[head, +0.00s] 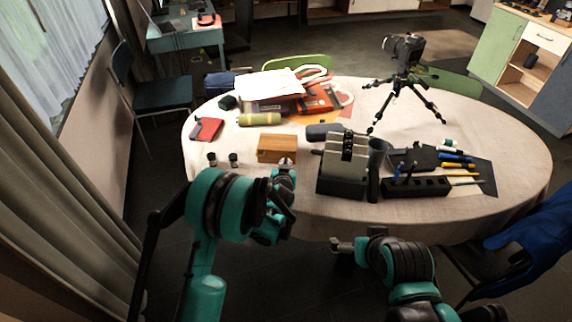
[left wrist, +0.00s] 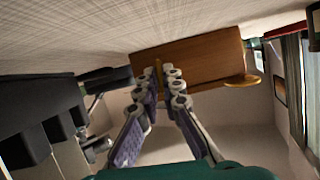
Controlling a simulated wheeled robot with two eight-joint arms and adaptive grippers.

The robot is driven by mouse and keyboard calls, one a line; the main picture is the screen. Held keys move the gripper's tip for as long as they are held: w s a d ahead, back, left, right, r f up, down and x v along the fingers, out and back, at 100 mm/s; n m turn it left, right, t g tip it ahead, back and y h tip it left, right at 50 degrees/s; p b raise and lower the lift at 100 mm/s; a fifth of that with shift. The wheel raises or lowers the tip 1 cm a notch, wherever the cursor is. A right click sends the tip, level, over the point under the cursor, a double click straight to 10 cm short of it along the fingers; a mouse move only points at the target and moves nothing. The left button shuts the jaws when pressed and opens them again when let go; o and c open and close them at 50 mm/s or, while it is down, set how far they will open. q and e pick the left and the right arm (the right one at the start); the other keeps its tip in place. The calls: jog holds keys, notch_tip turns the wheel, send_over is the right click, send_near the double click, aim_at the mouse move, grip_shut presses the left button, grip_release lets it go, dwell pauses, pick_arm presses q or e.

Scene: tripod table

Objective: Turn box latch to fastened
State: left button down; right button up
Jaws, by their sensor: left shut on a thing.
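The wooden box (head: 277,146) stands near the table's front edge, left of centre in the head view. In the left wrist view the box (left wrist: 205,58) shows its brown front face with two brass pieces. One thin brass latch piece (left wrist: 158,66) is between the fingertips of my left gripper (left wrist: 161,76). The other brass piece (left wrist: 242,81) sticks out at the box's edge, clear of the fingers. My left gripper (head: 285,162) is shut on the thin piece at the box's front. My right gripper (head: 338,245) is off the table's front edge, away from the box; its jaws are too small to read.
A grey-and-black rack (head: 344,170) stands close to the right of the box. Two small jars (head: 222,160) are to its left, and a green roll (head: 259,119) lies behind. A camera tripod (head: 402,88) stands at the back right. Bare tablecloth lies at the left front.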

pick_arm(q)
jog(key=shift+n, duration=0.3)
dwell(0.4)
jog(key=c, duration=1.7)
grip_release()
jog(key=v, duration=1.2)
jog(key=shift+a, duration=0.15)
